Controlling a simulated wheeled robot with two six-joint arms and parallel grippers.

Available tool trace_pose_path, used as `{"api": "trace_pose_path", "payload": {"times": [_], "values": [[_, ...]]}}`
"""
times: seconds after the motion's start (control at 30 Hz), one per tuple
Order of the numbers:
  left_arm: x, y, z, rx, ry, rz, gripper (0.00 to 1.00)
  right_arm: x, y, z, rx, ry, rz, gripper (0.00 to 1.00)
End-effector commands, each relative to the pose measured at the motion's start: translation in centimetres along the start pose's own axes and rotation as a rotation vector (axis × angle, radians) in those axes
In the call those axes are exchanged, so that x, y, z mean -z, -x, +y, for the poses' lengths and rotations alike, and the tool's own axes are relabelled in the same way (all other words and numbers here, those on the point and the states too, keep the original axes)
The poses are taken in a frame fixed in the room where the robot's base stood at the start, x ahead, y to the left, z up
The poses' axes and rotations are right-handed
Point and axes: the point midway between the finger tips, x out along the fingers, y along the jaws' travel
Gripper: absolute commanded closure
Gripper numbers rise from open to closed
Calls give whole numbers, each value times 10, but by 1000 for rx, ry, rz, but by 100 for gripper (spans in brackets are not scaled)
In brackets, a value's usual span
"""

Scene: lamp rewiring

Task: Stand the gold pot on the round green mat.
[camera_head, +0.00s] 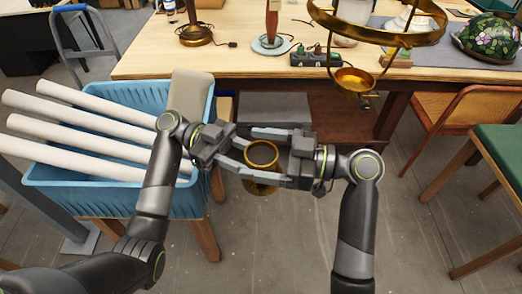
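The gold pot (262,188) is upright, with a dark grey inside, in front of the table and above the floor. My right gripper (247,155) comes in from the right, with one finger on the far side of the pot and one on the near side; it seems shut on it. My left gripper (243,152) is at the pot's left side, its fingers pointing right and overlapping the pot's rim and the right fingers in the picture. Whether the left fingers touch or grip the pot is hidden.
A wooden table (150,62) holds lamps, a dark block with knobs (315,57) and a grey cloth. A brass hanging lamp (380,38) is at upper right. A blue crate (60,178) with white tubes stands left. A green-topped stool (502,145) and orange chair (460,110) stand right.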

Motion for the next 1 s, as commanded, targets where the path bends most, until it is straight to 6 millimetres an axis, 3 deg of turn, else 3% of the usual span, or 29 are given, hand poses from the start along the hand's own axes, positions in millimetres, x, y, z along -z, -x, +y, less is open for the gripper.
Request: {"api": "trace_pose_path", "payload": {"times": [0.07,0.4,0.43,0.47,0.6,1.0], "values": [[1,0,0,0,-1,1,94,0,0,0,0,0,0,27],[1,0,1,-5,-3,1,94,0,0,1,-4,0,0,71],[1,0,1,-5,-3,1,60,1,0,1,-5,1,1,72],[1,0,1,-6,-3,1,56,1,0,1,-5,1,1,77],[0,0,1,-5,-3,1,38,1,0,1,-4,1,1,77],[0,9,0,-1,1,-2,37,1,0,0,-1,1,2,77]]}}
